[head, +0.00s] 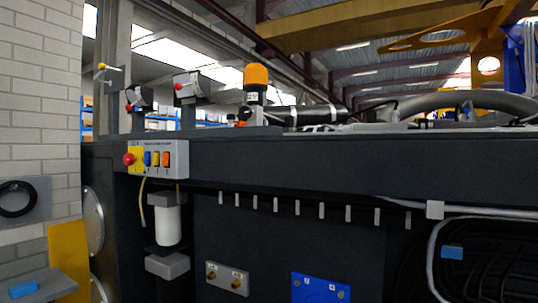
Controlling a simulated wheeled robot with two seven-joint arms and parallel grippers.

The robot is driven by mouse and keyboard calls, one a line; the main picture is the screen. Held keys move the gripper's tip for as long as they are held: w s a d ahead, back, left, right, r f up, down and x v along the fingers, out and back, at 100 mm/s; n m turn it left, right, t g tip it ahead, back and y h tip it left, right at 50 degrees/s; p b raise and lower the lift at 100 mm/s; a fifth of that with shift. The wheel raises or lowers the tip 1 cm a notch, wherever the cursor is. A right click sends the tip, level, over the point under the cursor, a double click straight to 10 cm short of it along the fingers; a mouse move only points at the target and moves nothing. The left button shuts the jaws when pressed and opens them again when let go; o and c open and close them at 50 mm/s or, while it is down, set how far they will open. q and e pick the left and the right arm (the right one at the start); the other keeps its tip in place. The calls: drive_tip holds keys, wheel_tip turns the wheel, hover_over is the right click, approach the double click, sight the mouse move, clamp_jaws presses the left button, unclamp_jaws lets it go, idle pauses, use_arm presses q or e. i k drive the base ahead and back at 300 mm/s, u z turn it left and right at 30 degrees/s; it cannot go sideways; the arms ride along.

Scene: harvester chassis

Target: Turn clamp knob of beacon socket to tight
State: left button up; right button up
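The beacon (256,82) stands upright on the top of the dark chassis in the head view. It has an orange dome over a dark body with a white label. Its socket (256,115) is a dark base at the chassis top edge, partly hidden by that edge. A small dark and orange part (241,122) sits at the left foot of the beacon. It may be the clamp knob, but it is too small to tell, and its turned position cannot be read. Neither of my grippers is in view.
A control box (158,158) with a red button and coloured switches is on the chassis front (300,165). A white filter (168,220) hangs below it. A black and white cylinder (310,116) lies right of the beacon. Grey hoses (450,100) run farther right. A brick wall stands left.

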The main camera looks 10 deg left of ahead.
sight(245, 112)
drive_tip(key=z, duration=0.05)
drive_tip(key=k, duration=0.5)
drive_tip(key=z, duration=1.35)
drive_tip(key=i, duration=1.2)
drive_tip(key=u, duration=2)
